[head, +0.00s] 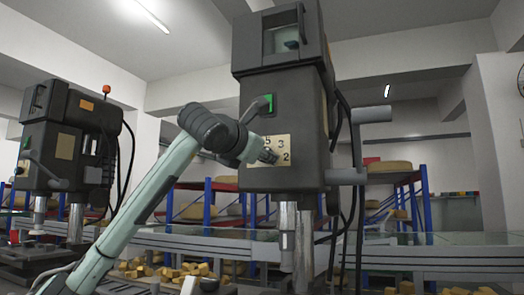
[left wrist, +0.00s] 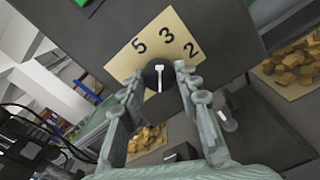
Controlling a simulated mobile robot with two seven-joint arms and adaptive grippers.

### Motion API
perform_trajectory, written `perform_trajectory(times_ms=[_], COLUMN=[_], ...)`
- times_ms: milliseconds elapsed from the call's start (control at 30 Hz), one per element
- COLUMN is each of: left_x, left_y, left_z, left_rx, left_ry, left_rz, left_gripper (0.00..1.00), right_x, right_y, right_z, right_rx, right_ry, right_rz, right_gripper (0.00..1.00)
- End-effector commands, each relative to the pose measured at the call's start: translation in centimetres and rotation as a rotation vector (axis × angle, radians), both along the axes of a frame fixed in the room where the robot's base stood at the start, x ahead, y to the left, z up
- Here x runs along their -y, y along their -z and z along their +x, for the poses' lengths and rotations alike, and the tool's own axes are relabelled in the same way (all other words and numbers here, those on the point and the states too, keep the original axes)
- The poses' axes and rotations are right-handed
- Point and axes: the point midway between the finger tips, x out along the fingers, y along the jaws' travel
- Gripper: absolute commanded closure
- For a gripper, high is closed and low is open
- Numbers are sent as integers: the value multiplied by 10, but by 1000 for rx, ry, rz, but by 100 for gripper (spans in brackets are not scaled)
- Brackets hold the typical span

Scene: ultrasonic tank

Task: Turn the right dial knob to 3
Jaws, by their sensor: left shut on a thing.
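A dial plate (head: 284,138) with black numbers is on the front of the dark grey machine (head: 285,100). In the left wrist view the plate (left wrist: 123,62) shows 5, 3 and 2. The round black dial knob (left wrist: 152,72) has a white pointer line. The line runs roughly up and down in that view, its upper end towards the 3 side; I cannot tell its exact setting. My left gripper (left wrist: 160,84) is shut on the knob, a finger on each side. In the head view my left gripper (head: 268,156) covers the knob. My right gripper is not in view.
A similar machine (head: 65,140) stands at left. Metal columns (head: 288,235) are below the main machine, cables hang at its right, and yellow blocks (head: 180,272) lie low down.

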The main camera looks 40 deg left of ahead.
Motion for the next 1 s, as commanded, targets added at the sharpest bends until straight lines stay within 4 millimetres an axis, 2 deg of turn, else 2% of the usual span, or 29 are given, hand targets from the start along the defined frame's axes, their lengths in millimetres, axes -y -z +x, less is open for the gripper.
perform_trajectory(times_ms=[300, 767, 800, 933, 1000], left_x=[0, 0, 0, 0, 0], left_y=[-1, 0, 0, 0, 0], left_z=[0, 0, 0, 0, 0], left_rx=[-23, -25, -25, -25, -25], left_ry=[1, 1, 1, 1, 1], left_rz=[99, 113, 112, 112, 112], left_gripper=[97, 97, 66, 50, 47], right_x=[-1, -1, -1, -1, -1], right_y=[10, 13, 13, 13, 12], right_z=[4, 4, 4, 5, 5], right_rx=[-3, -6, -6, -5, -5], right_ry=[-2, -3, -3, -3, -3], right_rz=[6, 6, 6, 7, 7], right_gripper=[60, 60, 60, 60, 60])
